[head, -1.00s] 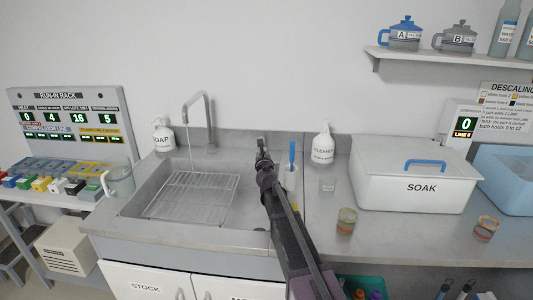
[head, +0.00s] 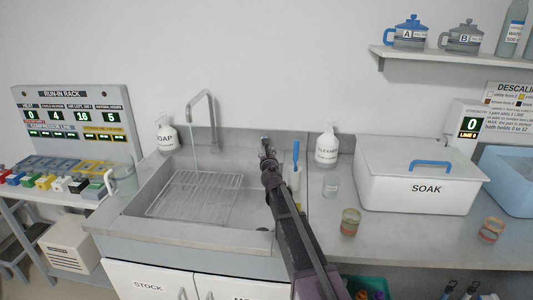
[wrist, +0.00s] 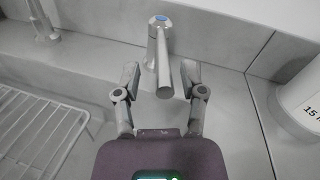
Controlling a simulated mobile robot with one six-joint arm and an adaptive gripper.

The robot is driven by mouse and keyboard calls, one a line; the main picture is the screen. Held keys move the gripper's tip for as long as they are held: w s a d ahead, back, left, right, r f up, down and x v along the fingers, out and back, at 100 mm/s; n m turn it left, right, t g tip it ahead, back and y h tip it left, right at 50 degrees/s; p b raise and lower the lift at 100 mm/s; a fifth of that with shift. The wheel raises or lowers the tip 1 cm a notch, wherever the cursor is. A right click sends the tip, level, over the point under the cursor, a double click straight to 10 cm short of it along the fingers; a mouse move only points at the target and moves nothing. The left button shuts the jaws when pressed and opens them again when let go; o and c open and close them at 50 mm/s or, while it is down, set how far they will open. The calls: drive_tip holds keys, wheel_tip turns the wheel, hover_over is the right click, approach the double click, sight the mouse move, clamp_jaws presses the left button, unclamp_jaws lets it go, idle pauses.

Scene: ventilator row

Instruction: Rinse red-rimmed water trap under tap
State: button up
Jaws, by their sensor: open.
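My gripper (head: 267,148) is at the sink's back right corner, its two fingers apart and empty. In the wrist view the open gripper (wrist: 161,72) has a finger on each side of a grey metal fitting with a blue dot on top (wrist: 160,38). I cannot tell if they touch it. The curved tap spout (head: 211,112) stands over the left part of the sink (head: 150,215), with a faint thin line below it. A small jar with a reddish-orange rim (head: 491,231) stands at the right. Another jar, yellowish-rimmed with a reddish lower band (head: 350,223), stands near the counter's front.
A wire rack (head: 195,197) lies in the sink. A soap bottle (head: 166,135), a cleaner bottle (head: 327,147), a holder with a blue brush (head: 295,175) and a clear cup (head: 331,187) stand around. A white SOAK box (head: 415,183) and a blue tub (head: 512,190) occupy the right.

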drive_tip(key=s, duration=1.2)
drive_tip(key=shift+d, duration=0.3)
drive_tip(key=shift+r, duration=0.1)
